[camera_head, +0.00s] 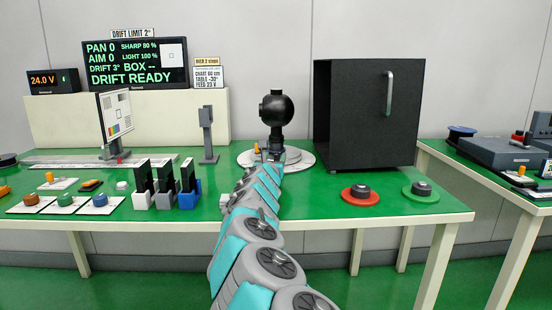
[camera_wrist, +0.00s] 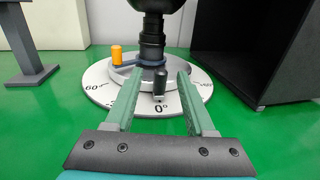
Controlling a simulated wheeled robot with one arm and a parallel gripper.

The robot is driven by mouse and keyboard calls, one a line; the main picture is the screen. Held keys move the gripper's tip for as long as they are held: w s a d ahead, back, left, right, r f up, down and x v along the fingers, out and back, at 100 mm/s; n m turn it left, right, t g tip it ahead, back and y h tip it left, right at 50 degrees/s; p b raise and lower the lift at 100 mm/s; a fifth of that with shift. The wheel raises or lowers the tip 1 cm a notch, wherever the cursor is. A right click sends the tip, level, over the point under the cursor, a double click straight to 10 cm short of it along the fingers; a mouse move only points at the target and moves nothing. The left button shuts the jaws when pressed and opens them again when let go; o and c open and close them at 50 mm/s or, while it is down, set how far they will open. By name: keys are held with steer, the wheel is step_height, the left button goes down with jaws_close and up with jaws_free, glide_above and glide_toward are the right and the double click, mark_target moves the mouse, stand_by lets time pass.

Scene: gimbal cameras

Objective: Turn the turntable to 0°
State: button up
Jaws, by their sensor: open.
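The turntable is a white disc (camera_wrist: 100,92) with degree marks, also seen at the far end of my arm in the head view (camera_head: 304,161). Its raised grey ring (camera_wrist: 180,90) carries a black upright peg (camera_wrist: 160,80) and sits behind the "0°" mark (camera_wrist: 161,108). The peg lines up with that mark. A black ball-shaped camera head (camera_head: 276,108) stands on the turntable on a dark post (camera_wrist: 151,40). My gripper (camera_wrist: 158,77) is open, its fingers on either side of the peg in the wrist view. I cannot tell whether they touch it.
A black box with a handle (camera_head: 368,112) stands close on the right. A grey post (camera_head: 207,135) stands on the left. An orange knob (camera_wrist: 117,54) rises beside the ring. The display (camera_head: 136,63) reads "PAN 0", "AIM 0", "DRIFT 3°" and "DRIFT READY".

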steer(key=shift+b+v, duration=0.4)
steer(key=shift+v, duration=1.2)
steer(key=shift+s, duration=0.35)
